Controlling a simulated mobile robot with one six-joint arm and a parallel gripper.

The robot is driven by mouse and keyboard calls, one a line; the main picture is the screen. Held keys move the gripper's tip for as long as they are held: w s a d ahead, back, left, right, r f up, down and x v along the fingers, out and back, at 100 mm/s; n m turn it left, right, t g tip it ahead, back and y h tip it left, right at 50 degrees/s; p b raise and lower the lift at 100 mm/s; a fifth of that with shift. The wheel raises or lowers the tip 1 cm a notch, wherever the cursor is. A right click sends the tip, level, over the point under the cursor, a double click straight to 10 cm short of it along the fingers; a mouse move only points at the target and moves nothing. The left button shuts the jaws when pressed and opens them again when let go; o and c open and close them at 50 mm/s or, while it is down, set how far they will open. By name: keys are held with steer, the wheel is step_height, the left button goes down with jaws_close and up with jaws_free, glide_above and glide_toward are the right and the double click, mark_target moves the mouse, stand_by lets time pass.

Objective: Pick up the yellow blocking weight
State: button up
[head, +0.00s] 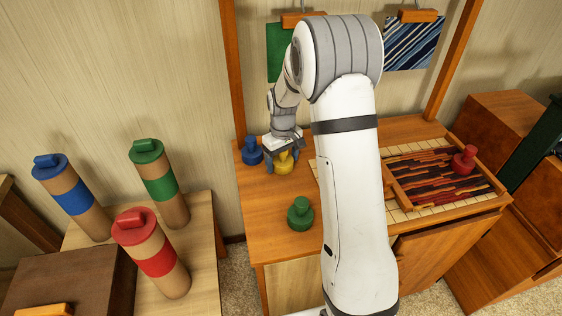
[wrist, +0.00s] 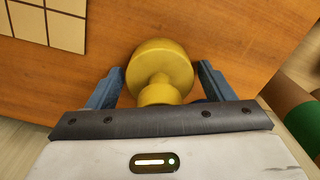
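The yellow blocking weight (head: 284,163) stands on the wooden bench top, with a round base and a knob. In the wrist view, the yellow weight (wrist: 160,68) sits between the two blue fingers of my gripper (wrist: 160,88). A small gap shows between each finger and the weight, so the gripper is open around it. In the head view, my gripper (head: 283,160) is low over the bench at the weight, and partly hides it.
A blue weight (head: 251,151) stands close to the left of my gripper. A green weight (head: 300,214) stands nearer the front edge. A red weight (head: 464,159) is on the framed woven piece (head: 402,198) at right. Several banded tubes stand on the left table.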

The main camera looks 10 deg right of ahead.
steer(key=c, duration=1.3)
steer(key=shift+c, duration=0.4)
steer(key=shift+r, duration=0.1)
